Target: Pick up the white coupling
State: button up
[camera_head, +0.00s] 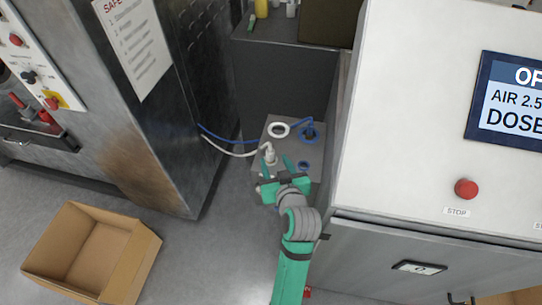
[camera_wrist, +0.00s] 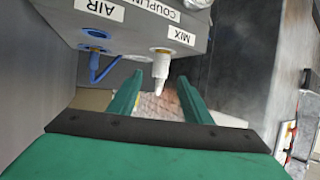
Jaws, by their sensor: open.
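In the wrist view a white nozzle-shaped coupling (camera_wrist: 161,69) sticks out below the MIX label. My gripper (camera_head: 277,164) is open, with its two green fingers close to the coupling. In the wrist view the coupling shows between the fingertips, farther from the camera. Whether either finger touches it I cannot tell.
A blue hose (camera_head: 232,138) crosses there. A stainless machine (camera_head: 150,130) stands left and a white control cabinet (camera_head: 420,120) right. An open cardboard box (camera_head: 90,250) is on the floor.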

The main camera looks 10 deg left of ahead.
aim_at(268, 146)
jog(key=x, duration=1)
jog(key=shift+w+a+f, duration=0.1)
jog(key=shift+w, duration=0.3)
jog(key=shift+s, duration=0.1)
jog(key=shift+c, duration=0.4)
jog(key=c, duration=1)
grip_shut()
jog(key=shift+r, duration=0.2)
